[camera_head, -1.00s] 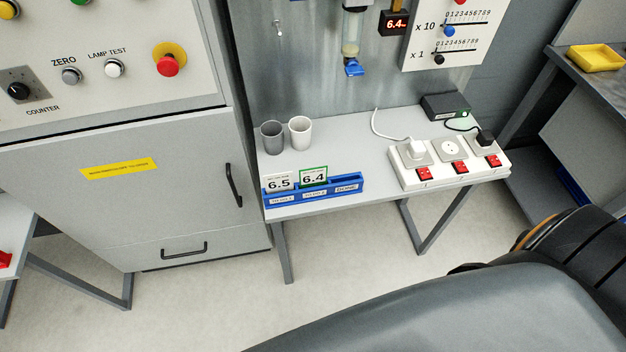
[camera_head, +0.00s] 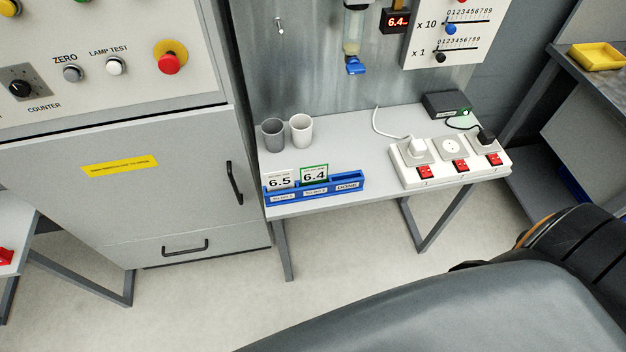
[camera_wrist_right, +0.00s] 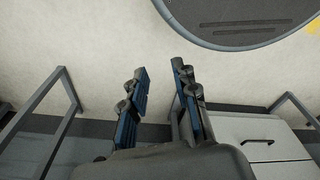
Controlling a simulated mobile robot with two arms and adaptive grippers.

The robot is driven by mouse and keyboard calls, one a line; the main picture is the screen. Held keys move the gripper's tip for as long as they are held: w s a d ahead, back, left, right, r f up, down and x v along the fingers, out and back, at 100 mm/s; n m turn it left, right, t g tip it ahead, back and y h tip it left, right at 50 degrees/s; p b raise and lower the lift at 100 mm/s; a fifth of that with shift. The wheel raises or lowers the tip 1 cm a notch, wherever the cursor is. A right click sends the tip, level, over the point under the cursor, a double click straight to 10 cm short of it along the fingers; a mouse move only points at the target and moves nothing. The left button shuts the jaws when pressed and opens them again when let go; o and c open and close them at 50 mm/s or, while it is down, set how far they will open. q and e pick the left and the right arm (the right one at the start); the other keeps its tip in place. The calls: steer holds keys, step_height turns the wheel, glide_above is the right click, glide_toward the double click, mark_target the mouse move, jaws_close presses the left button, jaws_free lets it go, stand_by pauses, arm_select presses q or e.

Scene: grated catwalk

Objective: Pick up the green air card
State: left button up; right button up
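The green air card (camera_head: 314,174) has a green border and reads 6.4. It stands upright in the middle slot of a blue card rack (camera_head: 350,187) near the front edge of the grey table. A white card (camera_head: 280,180) reading 6.5 stands in the slot to its left. The slot labelled DONE on the right looks empty. My right gripper (camera_wrist_right: 158,82) shows in the right wrist view with its two blue-padded fingers apart and nothing between them. Neither gripper shows in the head view; a large dark part of my arm fills the lower right.
A grey cup (camera_head: 272,135) and a white cup (camera_head: 300,131) stand behind the rack. A white power strip (camera_head: 449,164) with red switches and plugs lies to the right, with a black box (camera_head: 446,105) behind it. A grey cabinet (camera_head: 130,205) stands close on the left.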

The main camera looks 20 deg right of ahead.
steer(key=w+a+r+n+t+y, duration=0.15)
steer(key=w+r, duration=0.45)
steer(key=r, duration=0.6)
steer(key=w+a+r+n, duration=0.1)
steer(key=w+a+r, duration=0.1)
steer(key=w+r, duration=0.8)
steer(key=w+a+r+n+t+y, duration=0.1)
steer(key=w+a+r, duration=0.15)
steer(key=r, duration=1.25)
steer(key=n+g+y+p, duration=0.2)
steer(key=n+g, duration=0.1)
steer(key=n, duration=0.6)
glide_toward(314, 167)
steer(key=x, duration=0.4)
steer(key=shift+w+a+f, duration=0.1)
steer(key=shift+w+f, duration=0.05)
steer(key=shift+f, duration=0.15)
steer(key=p+x, duration=0.2)
steer(key=x, duration=0.2)
steer(key=shift+a+f, duration=0.15)
steer(key=shift+f, duration=0.2)
steer(key=shift+a+f+p, duration=0.1)
steer(key=shift+f+p, duration=0.2)
steer(key=shift+f, duration=0.2)
jaws_close()
